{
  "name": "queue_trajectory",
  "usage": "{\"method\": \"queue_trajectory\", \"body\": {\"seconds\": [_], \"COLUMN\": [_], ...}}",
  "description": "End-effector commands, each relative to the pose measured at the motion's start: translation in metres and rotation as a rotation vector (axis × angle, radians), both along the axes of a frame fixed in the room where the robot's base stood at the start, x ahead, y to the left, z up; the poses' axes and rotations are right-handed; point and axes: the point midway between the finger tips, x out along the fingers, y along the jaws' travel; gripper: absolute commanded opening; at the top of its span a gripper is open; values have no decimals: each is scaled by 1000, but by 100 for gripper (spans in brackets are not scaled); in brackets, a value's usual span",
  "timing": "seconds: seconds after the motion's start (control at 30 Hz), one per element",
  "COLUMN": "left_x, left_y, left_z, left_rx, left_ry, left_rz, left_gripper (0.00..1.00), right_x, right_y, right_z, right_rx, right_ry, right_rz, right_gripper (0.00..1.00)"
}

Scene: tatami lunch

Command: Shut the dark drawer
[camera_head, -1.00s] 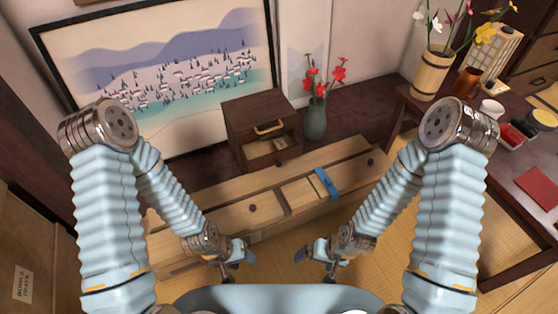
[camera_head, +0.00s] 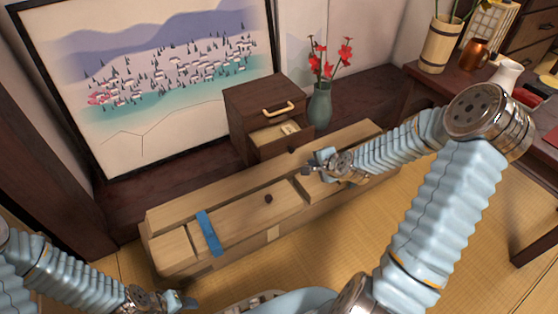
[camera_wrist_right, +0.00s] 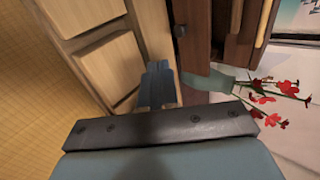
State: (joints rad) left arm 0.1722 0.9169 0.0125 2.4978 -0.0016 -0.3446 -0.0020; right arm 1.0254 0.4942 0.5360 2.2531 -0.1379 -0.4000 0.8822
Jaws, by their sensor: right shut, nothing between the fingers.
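The dark drawer (camera_head: 272,153) stands partly pulled out from the dark brown cabinet (camera_head: 262,100), its pale inside showing. A small dark knob (camera_head: 292,150) is on its front; the knob also shows in the right wrist view (camera_wrist_right: 180,30). My right gripper (camera_head: 309,169) is shut and empty, just in front and to the right of the drawer front. Its fingers (camera_wrist_right: 157,85) point towards the knob in the wrist view; contact does not show. My left gripper (camera_head: 188,302) is low at the left front, away from the drawer; its jaws are too small to judge.
A low pale wooden bench (camera_head: 240,212) with a blue strip (camera_head: 209,233) lies in front of the cabinet. A green vase (camera_head: 320,104) with red flowers stands close to the cabinet's right. A dark desk (camera_head: 430,90) is at the right.

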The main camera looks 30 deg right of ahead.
Motion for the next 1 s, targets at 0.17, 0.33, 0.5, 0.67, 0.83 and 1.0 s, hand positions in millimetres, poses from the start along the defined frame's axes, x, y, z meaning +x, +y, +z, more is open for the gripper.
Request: {"method": "queue_trajectory", "body": {"seconds": [0.17, 0.33, 0.5, 0.67, 0.83, 1.0], "left_x": [1, 1, 1, 1, 1, 1], "left_y": [0, 0, 0, 0, 0, 0], "left_z": [-9, -17, -21, -22, -22, -22], "left_rx": [0, 1, 1, 1, 1, 1], "left_ry": [-2, -3, -5, -5, -5, -5], "left_rz": [1, 2, 3, 3, 3, 3], "left_gripper": [52, 52, 52, 52, 52, 52], "right_x": [24, 52, 79, 98, 107, 107], "right_y": [4, 5, 5, 5, 5, 5], "right_z": [-24, -49, -60, -59, -58, -58], "right_rx": [2, 1, -3, -1, 0, 0], "right_ry": [1, 2, 0, 2, 3, 4], "right_rz": [7, 7, 8, 6, 6, 6], "right_gripper": [0, 0, 0, 0, 0, 0]}}
